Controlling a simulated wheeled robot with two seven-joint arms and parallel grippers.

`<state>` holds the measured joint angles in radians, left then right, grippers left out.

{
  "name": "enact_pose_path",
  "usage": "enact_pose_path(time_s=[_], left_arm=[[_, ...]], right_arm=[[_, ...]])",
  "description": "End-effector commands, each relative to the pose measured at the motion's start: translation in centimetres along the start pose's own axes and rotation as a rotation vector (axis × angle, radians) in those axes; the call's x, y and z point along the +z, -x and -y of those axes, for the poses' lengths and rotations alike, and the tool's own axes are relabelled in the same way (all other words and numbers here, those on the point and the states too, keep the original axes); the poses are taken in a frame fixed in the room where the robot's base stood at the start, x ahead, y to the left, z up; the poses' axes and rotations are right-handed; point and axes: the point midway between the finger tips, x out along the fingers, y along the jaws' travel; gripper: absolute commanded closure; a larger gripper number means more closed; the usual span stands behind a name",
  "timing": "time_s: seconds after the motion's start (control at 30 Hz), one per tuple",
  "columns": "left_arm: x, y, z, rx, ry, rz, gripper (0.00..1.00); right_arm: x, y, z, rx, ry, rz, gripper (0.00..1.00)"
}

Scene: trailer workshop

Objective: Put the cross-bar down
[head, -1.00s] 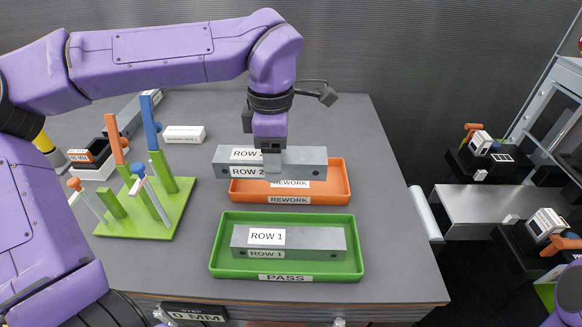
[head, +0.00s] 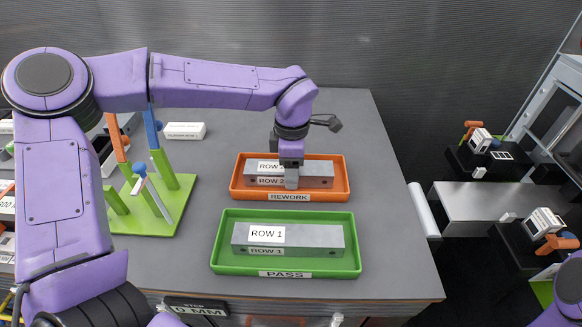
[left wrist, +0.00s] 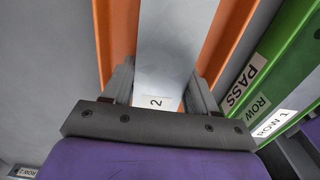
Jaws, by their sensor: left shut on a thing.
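The grey cross-bar (head: 318,175), labelled ROW 2, lies lengthwise within the orange REWORK tray (head: 342,192). My left gripper (head: 291,180) is shut on it near its middle, from above. Whether the bar touches the tray floor I cannot tell. In the left wrist view the bar (left wrist: 178,50) runs between the two fingers, with the orange tray walls (left wrist: 225,38) on both sides. My right gripper is not in view.
A green PASS tray (head: 285,267) in front holds another grey bar (head: 320,237) labelled ROW 1. A green stand (head: 160,220) with upright posts is at the left. Clear table lies right of the trays.

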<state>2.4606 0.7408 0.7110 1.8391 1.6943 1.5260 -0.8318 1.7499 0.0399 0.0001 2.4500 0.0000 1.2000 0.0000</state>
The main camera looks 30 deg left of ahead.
Motion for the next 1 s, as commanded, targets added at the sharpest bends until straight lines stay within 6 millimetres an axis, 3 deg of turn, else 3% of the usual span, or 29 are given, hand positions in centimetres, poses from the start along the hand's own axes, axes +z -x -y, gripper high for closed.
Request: enact_pose_path(time_s=[0.07, 0.1, 0.17, 0.2, 0.47, 0.57, 1.0], left_arm=[[0.0, -0.3, 0.0, -0.001, -0.001, 0.000, 0.77], [0.0, -0.3, 0.0, -0.001, -0.001, 0.000, 0.39], [0.0, -0.3, 0.0, -0.001, -0.001, 0.000, 0.19], [0.0, -0.3, 0.0, 0.000, 0.000, 0.000, 0.17], [0.0, -0.2, 0.0, 0.000, 0.000, 0.000, 0.17], [0.0, 0.8, -0.1, 0.003, 0.001, 0.001, 0.17], [0.0, 10.8, -0.1, 0.002, 0.001, 0.000, 0.17]], right_arm=[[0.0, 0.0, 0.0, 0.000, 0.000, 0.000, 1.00], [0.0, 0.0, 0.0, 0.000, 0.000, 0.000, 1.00], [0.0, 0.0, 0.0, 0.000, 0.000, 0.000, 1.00], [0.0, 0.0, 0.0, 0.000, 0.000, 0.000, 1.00], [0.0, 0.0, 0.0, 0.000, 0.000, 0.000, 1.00], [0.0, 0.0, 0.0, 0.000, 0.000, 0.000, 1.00], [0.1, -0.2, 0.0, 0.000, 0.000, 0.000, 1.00]])
